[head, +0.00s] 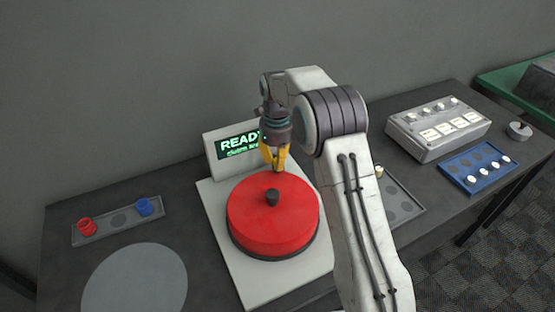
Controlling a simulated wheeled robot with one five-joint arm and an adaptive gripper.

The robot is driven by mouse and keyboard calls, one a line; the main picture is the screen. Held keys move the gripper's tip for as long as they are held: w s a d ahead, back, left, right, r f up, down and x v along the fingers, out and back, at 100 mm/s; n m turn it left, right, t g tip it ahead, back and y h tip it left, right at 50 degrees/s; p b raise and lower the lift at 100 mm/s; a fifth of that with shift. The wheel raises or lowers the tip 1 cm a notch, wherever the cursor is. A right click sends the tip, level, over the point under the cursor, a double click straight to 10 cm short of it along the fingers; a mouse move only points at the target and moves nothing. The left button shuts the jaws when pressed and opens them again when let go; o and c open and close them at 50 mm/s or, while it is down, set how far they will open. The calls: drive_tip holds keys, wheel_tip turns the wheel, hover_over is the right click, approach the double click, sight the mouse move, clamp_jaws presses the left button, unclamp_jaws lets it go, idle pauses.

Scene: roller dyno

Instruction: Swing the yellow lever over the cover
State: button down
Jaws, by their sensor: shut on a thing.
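A round red cover (272,222) with a dark knob on top sits on the pale base plate (222,250) of the device. My gripper (275,163) points down at the back edge of the cover, just behind the knob. It is shut on the yellow lever, but I cannot clearly separate the lever from the yellow parts at the gripper's tip. The knob is clear of the gripper. My arm hides the right side of the device.
A display (237,147) reading "READY" stands behind the cover, partly hidden. A tray (118,224) with a red and a blue piece lies left. A grey box with buttons (437,128) and a blue tray (478,167) stand right.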

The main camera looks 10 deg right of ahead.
drive_tip(key=shift+s+f, duration=0.1)
drive_tip(key=shift+f, duration=0.05)
drive_tip(key=c, duration=1.1)
unclamp_jaws()
drive_tip(key=shift+r, duration=0.25)
wheel_tip(320, 180, up, 12)
drive_tip(key=shift+f, duration=0.15)
